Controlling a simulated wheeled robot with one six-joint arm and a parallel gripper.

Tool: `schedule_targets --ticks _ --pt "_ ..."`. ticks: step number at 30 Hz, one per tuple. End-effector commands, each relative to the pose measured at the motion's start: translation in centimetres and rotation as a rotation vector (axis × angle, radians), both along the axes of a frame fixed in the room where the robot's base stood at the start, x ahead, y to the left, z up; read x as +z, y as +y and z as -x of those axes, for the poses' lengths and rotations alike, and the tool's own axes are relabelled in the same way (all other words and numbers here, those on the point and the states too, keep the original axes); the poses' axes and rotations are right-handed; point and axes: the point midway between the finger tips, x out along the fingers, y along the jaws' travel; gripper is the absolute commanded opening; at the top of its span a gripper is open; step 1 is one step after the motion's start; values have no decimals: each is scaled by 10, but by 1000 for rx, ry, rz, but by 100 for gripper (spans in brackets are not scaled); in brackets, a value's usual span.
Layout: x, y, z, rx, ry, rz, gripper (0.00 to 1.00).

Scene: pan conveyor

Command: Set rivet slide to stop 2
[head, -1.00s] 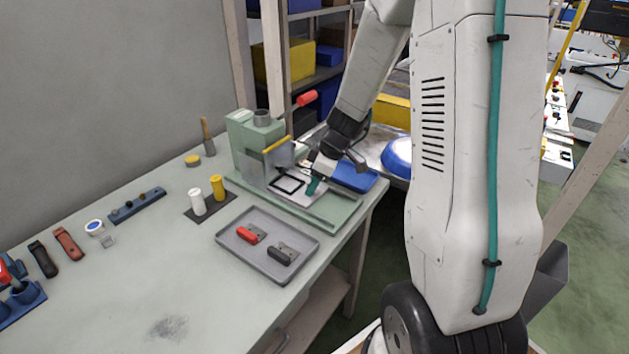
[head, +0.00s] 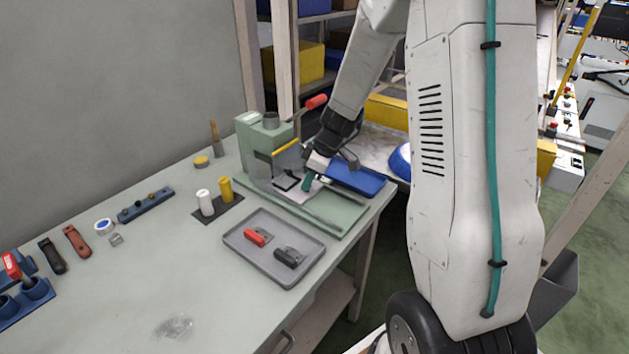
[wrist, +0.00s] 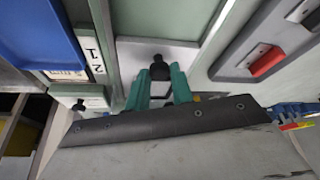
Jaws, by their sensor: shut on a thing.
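The green press (head: 250,150) stands at the back of the bench. Its pale slide plate (head: 296,196) carries a black square frame (head: 284,180), partly under the yellow-edged clear guard (head: 285,147). My gripper (head: 307,181) is at the slide's outer side. In the wrist view, its teal fingers (wrist: 160,88) are shut around a black knob (wrist: 159,68) in front of the pale plate (wrist: 150,50). Marks "2" (wrist: 97,69) and "1" (wrist: 88,53) show on a label left of it. Which stop the slide is at cannot be told.
A blue tray (head: 355,180) lies right of the slide. A grey tray (head: 236,243) with a red and a dark piece sits in front of the press. White (head: 205,203) and yellow (head: 225,189) bottles stand to the left.

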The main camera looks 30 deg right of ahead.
Motion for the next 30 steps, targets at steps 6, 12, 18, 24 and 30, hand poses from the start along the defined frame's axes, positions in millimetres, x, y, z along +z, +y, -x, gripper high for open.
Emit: schedule_targets --ticks 6,12,18,24,30 --pt "0 -1 0 -1 0 0 44" --pt "0 0 0 -1 0 0 44" --pt "15 -5 4 -1 -4 2 44" --pt "47 -14 14 -2 -5 2 44" --pt "69 -20 20 -2 -3 0 44"
